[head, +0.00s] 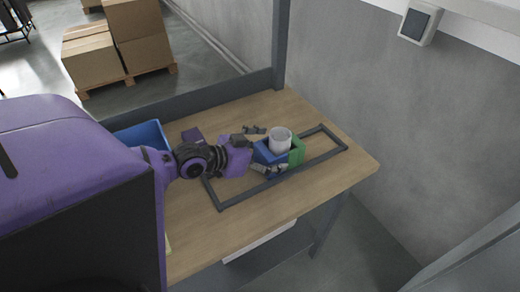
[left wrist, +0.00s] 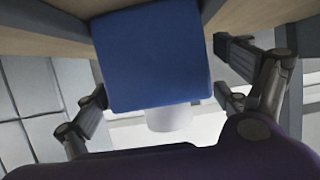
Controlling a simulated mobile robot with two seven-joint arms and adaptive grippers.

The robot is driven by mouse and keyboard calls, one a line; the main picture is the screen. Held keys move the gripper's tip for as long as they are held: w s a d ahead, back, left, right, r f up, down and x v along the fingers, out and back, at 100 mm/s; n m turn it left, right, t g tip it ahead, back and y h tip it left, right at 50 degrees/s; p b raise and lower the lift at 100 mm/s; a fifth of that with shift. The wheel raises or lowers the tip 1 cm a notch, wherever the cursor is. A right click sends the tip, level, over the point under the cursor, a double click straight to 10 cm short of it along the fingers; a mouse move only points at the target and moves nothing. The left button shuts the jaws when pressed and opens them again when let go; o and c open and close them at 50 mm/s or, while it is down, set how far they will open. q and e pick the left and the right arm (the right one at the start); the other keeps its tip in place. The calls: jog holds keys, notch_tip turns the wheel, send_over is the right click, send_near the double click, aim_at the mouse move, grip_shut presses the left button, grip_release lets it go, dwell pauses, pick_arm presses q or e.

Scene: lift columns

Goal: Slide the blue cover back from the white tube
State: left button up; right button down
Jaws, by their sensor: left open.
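The white tube (head: 280,140) stands upright on the wooden table, with the blue cover (head: 267,156) against its near-left side and a green block (head: 297,152) on its right. My left gripper (head: 264,150) is open at the blue cover, with one finger on its far side and one on its near side. In the left wrist view the blue cover (left wrist: 155,55) lies between the spread fingers of my left gripper (left wrist: 160,95), with gaps visible at both sides. The white tube (left wrist: 168,119) shows below the cover there. My right gripper is not in view.
A dark rectangular frame (head: 335,150) lies on the table (head: 300,205) around the tube and blocks. A blue bin (head: 143,134) stands at the left, partly behind my arm. The table is clear at the front right. A grey wall (head: 370,80) stands behind.

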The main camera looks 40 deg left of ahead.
pick_arm(q)
jog(key=shift+x, duration=1.6)
jog(key=c, duration=1.3)
